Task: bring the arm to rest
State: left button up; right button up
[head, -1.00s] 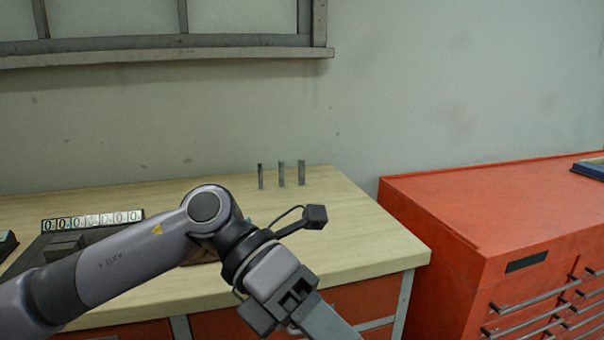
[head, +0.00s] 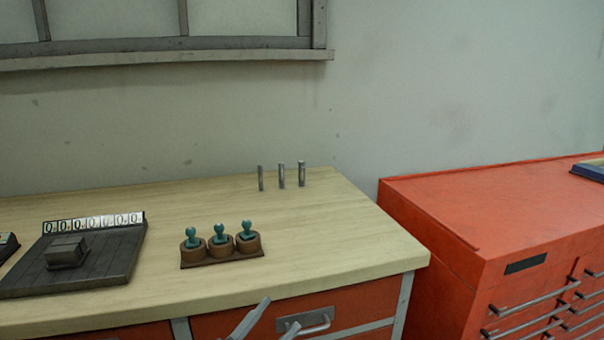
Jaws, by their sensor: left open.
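Only the fingertips of my left gripper (head: 279,313) show, at the bottom edge of the head view in front of the workbench's red drawer. The two grey fingers stand apart, with nothing seen between them. The rest of my left arm is below the picture. My right gripper is not in view. No gate valve can be made out.
The wooden workbench (head: 330,235) carries a wooden holder (head: 222,260) with three teal-handled pieces, a dark board (head: 110,262) with number tiles, and three upright metal pins (head: 281,176). A red tool cabinet (head: 450,215) stands at right. The bench's right part is clear.

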pick_arm(q)
jog(key=s+a+f+n+g+y, duration=0.1)
jog(key=s+a+f+n+y, duration=0.15)
jog(key=f, duration=0.35)
jog(key=s+a+f+n+y, duration=0.1)
jog(key=a+f+n+y, duration=0.3)
jog(key=f, duration=0.2)
jog(key=s+a+f+n+g+y, duration=0.1)
jog(key=s+a+f+n+y, duration=0.15)
jog(key=f, duration=0.35)
jog(key=s+a+f+n+g+y, duration=0.3)
jog(key=s+a+f, duration=0.3)
jog(key=s+f, duration=0.4)
jog(key=shift+a+f+g+y, duration=0.4)
jog(key=shift+f+g, duration=0.05)
jog(key=shift+g, duration=0.45)
jog(key=shift+a+n, duration=0.1)
jog(key=shift+n, duration=0.2)
